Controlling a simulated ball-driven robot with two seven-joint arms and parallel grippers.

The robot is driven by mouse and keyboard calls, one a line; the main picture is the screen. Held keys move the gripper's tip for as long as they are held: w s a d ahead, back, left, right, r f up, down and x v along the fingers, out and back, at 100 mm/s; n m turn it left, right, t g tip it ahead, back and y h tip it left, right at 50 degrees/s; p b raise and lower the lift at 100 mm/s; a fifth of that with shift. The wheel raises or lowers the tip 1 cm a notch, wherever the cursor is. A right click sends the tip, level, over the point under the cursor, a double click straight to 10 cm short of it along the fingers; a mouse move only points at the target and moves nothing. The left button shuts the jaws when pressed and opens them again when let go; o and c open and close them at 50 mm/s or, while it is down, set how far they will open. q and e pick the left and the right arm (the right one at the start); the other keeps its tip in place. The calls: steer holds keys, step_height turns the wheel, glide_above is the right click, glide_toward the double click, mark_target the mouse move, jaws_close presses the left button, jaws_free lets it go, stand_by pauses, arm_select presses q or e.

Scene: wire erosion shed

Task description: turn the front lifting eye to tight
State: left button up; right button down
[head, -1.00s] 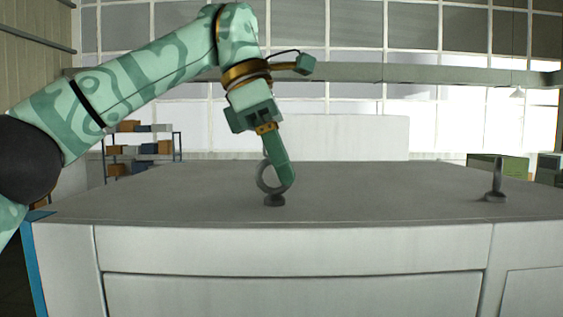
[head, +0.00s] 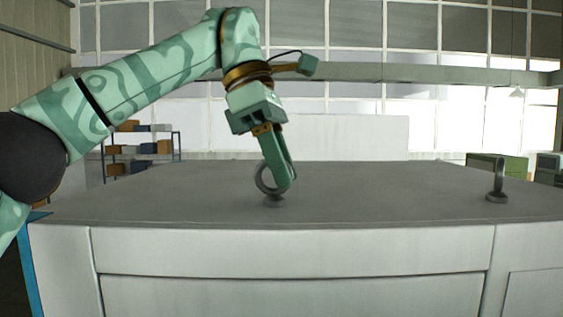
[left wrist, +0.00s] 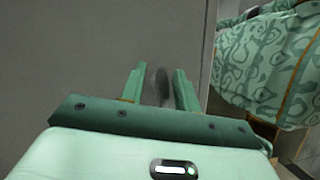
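The lifting eye at my left gripper is a grey metal ring (head: 260,184) on a round collar, upright near the front edge of the machine's flat grey top (head: 380,195). My left gripper (head: 281,184) reaches down to it from above, and its fingers overlap the ring's right side. In the left wrist view the ring (left wrist: 161,87) shows edge-on between the two fingers (left wrist: 160,78), with gaps beside it, so the gripper looks open around it. Whether the collar touches the top all round is too small to tell. My right gripper is not in view.
A second lifting eye (head: 498,181) stands at the right of the same top. The top between the two eyes is clear. A pale block (head: 350,137) rises behind, and shelves with boxes (head: 141,149) stand at the back left.

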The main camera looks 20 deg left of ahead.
arm_select(q)
steer(key=shift+w, duration=0.1)
steer(key=v, duration=0.5)
steer(key=shift+r, duration=0.15)
steer(key=shift+v, duration=1.1)
